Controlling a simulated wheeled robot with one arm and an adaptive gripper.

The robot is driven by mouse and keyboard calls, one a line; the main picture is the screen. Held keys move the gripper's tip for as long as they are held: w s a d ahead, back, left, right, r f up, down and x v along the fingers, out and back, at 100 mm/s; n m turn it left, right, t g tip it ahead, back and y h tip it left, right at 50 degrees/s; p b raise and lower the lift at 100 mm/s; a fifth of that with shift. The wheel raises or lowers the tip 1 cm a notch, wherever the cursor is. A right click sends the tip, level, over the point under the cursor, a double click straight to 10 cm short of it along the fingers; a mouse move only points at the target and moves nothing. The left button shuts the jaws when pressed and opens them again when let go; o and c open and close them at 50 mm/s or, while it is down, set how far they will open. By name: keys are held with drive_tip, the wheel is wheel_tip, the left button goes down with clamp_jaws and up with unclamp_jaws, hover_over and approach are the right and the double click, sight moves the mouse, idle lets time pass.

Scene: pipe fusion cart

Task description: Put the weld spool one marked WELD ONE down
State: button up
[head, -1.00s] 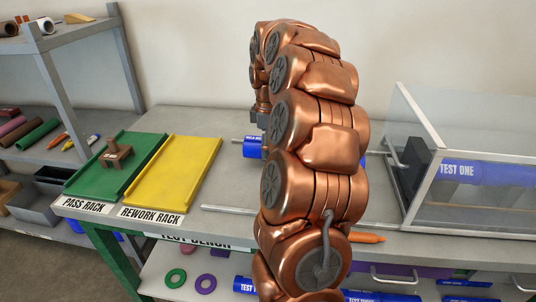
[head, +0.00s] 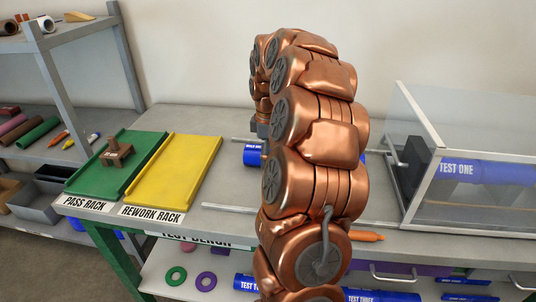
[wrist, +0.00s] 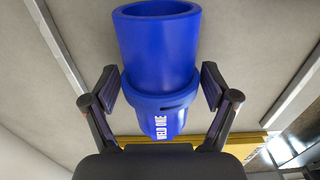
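The weld spool one (head: 253,155) is a blue pipe piece between the two rails at the middle of the bench, left of my arm. In the wrist view the spool (wrist: 158,50) shows an open end, a wider collar and white WELD ONE lettering. In the head view my copper arm hides the fingers and part of the spool. I cannot tell whether the spool touches the bench top.
A clear-walled box (head: 470,205) with a TEST ONE pipe (head: 457,169) stands right. An orange marker (head: 367,237) lies near the front edge.

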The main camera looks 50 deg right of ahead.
drive_tip(key=shift+r, duration=0.1)
wheel_tip(320, 180, up, 12)
drive_tip(key=shift+r+b, duration=0.1)
drive_tip(key=shift+b, duration=0.25)
idle(0.6)
drive_tip(key=s+a+f+m, duration=0.1)
drive_tip(key=s+a+f, duration=0.15)
drive_tip(key=a, duration=0.85)
drive_tip(key=s+a+f+m, duration=0.1)
drive_tip(key=s+a, duration=0.2)
drive_tip(key=a, duration=0.8)
drive_tip(key=s+a+f+m, duration=0.1)
drive_tip(key=s+a+f, duration=0.2)
drive_tip(key=s, duration=0.3)
drive_tip(key=s+a+f+m+g, duration=0.1)
drive_tip(key=s+a+f+m, duration=0.1)
drive_tip(key=s, duration=0.4)
drive_tip(key=s+a+f+m, duration=0.2)
drive_tip(key=s+a+f, duration=0.3)
drive_tip(key=s+a, duration=0.1)
drive_tip(key=shift+s+g, duration=0.35)
drive_tip(key=shift+g, duration=0.05)
